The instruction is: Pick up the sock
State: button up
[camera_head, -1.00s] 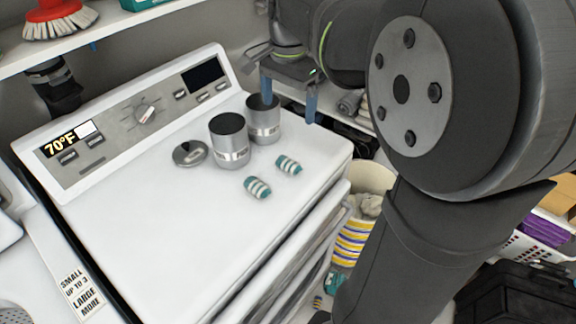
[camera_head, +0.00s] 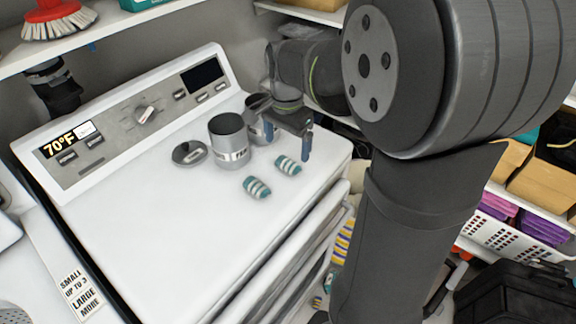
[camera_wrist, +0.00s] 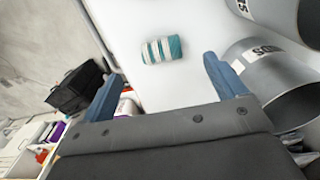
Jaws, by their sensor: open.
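Two rolled socks with teal and white stripes lie apart on the white machine top, the left sock (camera_head: 257,187) nearer the front and the right sock (camera_head: 288,165) nearer the canisters. My gripper (camera_head: 287,140) is open, with its blue fingers above the machine top, just behind the right sock and beside the rear canister. In the wrist view, one sock (camera_wrist: 162,50) lies ahead of my gripper (camera_wrist: 163,85), between the lines of the two spread fingers. Nothing is held. I cannot tell for sure which sock the wrist view shows.
An open metal front canister (camera_head: 229,143) stands left of my gripper, with a lid (camera_head: 190,153) beside it. A rear canister (camera_head: 255,107) is partly hidden by the gripper. In the wrist view, a labelled canister (camera_wrist: 262,72) is close to the right finger. The front machine top is clear.

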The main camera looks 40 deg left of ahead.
aim_at(288, 162)
jog(key=shift+w+f, duration=0.2)
jog(key=shift+f, duration=2.9)
jog(key=shift+c, duration=0.4)
jog(key=c, duration=1)
